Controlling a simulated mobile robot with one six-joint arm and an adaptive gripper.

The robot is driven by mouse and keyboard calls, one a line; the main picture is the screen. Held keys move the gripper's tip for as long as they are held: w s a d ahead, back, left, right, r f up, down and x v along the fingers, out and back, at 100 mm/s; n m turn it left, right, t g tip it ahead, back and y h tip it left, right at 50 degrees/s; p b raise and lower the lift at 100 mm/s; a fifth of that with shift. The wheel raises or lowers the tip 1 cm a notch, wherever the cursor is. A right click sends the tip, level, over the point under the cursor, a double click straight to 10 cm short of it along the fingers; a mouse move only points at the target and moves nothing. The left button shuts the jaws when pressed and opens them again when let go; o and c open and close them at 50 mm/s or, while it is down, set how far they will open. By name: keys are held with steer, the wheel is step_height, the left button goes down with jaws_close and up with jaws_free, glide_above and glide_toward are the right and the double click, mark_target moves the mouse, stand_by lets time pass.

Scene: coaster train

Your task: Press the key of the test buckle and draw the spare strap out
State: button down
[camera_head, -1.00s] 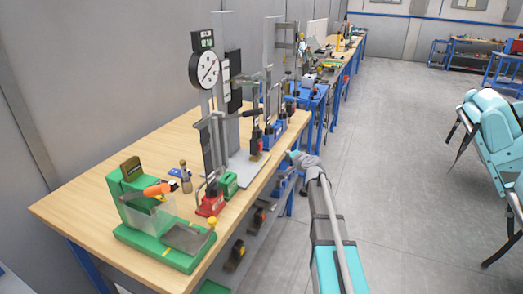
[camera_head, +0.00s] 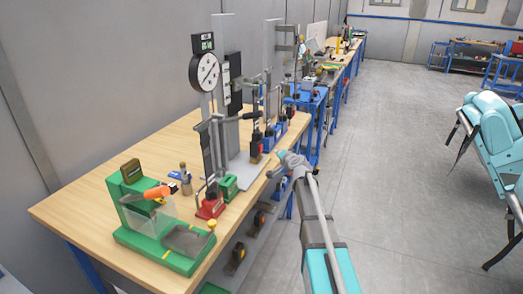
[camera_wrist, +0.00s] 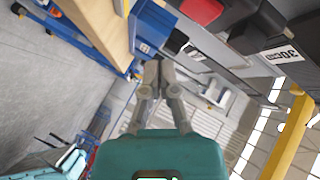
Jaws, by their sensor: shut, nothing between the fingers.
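My gripper (camera_head: 281,156) is at the bench's right edge, in front of the measuring stand. In the wrist view its two grey fingers (camera_wrist: 159,72) are together with nothing held. I cannot tell for certain which item is the test buckle. A red base (camera_head: 210,208) stands near the bench's front edge, with a dark upright strip (camera_head: 208,150) above it. In the wrist view a dark block with a red top (camera_wrist: 202,12) lies above and right of the fingertips, apart from them. I cannot make out the spare strap for sure.
The wooden bench (camera_head: 85,200) carries a green fixture (camera_head: 165,250), a green block (camera_head: 228,187), a dial gauge (camera_head: 204,72) and blue-based clamps (camera_head: 277,135). A shelf (camera_head: 262,240) is below. The floor (camera_head: 400,180) is clear up to a teal seat (camera_head: 495,130).

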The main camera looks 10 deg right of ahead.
steer(key=shift+w+a, duration=0.6)
steer(key=shift+a, duration=0.25)
steer(key=shift+w+a, duration=0.6)
steer(key=shift+a, duration=0.2)
steer(key=shift+w+a, duration=0.55)
steer(key=shift+a, duration=0.25)
stand_by(1.6)
steer(key=shift+s+d, duration=0.6)
steer(key=shift+d, duration=0.15)
steer(key=shift+d, duration=0.1)
stand_by(0.3)
steer(key=shift+s+d, duration=0.75)
steer(key=shift+d, duration=0.25)
steer(key=shift+s+d, duration=0.7)
steer(key=shift+d, duration=0.25)
